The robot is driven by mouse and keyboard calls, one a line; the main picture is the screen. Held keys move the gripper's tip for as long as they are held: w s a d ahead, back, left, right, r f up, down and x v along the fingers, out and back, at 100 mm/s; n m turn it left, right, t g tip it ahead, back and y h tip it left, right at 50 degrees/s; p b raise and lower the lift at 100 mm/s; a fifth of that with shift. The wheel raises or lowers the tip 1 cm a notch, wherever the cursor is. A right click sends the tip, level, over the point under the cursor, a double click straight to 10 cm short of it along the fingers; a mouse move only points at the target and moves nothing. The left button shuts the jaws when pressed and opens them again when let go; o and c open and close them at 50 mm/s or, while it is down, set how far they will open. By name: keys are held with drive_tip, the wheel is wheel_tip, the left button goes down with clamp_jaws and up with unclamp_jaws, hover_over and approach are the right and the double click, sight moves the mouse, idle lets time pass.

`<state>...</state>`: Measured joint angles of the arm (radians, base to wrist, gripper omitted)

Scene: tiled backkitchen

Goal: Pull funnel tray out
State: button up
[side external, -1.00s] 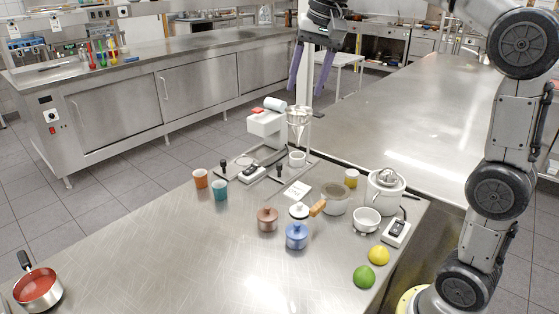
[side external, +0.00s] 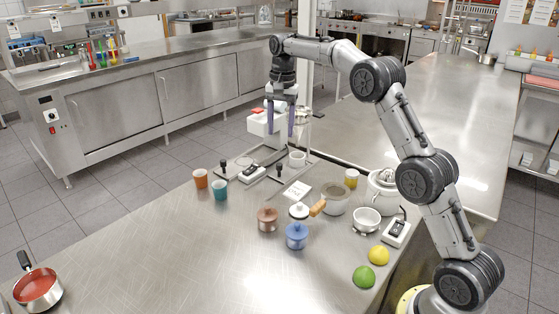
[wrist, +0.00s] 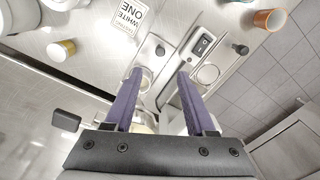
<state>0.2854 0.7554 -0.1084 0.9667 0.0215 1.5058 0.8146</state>
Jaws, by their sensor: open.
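A white dispenser machine (side external: 257,124) stands at the far end of the steel table, on a metal base. In the earlier side view its metal funnel hangs on the right of its head. Now my gripper (side external: 281,134) points down there, in front of the machine, and mostly hides the funnel. A small dark tab (side external: 318,114) shows just right of it; a dark block also shows at left in the wrist view (wrist: 66,120). My gripper's two purple fingers (wrist: 160,74) are apart in the wrist view. I cannot tell whether they touch the funnel. A white cup (side external: 297,158) stands below.

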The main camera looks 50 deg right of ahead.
sight(279, 164)
wheel_tip(279, 164, down, 11)
drive_tip(key=shift+w+a, duration=0.1)
drive_tip(key=shift+w, duration=0.05)
idle(0.4)
clamp_jaws()
idle(1.2)
